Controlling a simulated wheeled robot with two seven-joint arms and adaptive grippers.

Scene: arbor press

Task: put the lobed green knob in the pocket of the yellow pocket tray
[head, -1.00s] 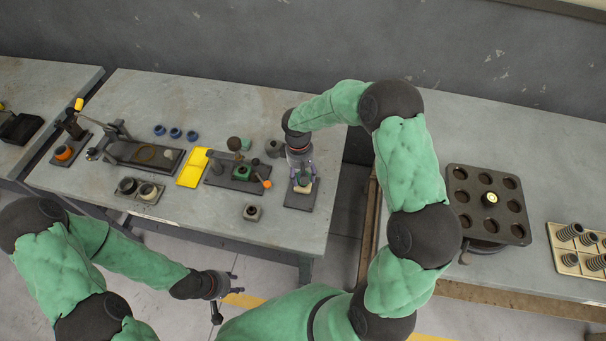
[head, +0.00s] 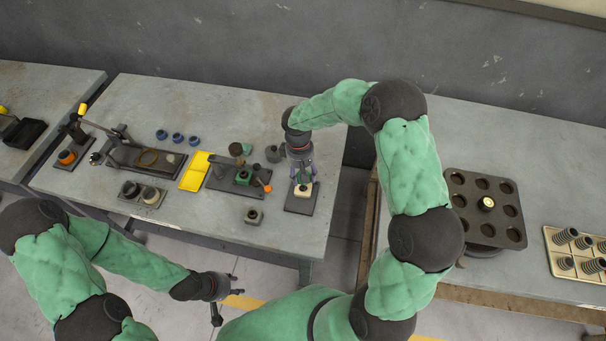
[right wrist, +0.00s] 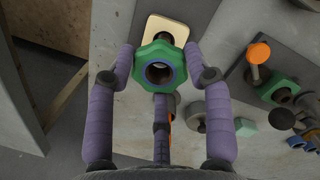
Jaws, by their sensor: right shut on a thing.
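The lobed green knob (right wrist: 158,66), with a round hole in its middle, is between the fingers of my right gripper (right wrist: 160,62) in the right wrist view. The gripper is shut on it. A cream block (right wrist: 152,27) with a dark post shows behind the knob; whether they touch is unclear. In the head view my right gripper (head: 302,176) is just above the cream block (head: 303,191), and its fingers mostly hide the knob. The yellow tray (head: 195,171) lies left of it on the same table; its pocket is hard to make out. My left gripper (head: 222,288) is open and empty, off the table's front edge.
Between the right gripper and the yellow tray stands a dark press (head: 232,178) with a green part and an orange-tipped handle. Blue rings (head: 177,138) lie behind. Bare tabletop (head: 200,220) shows at the front.

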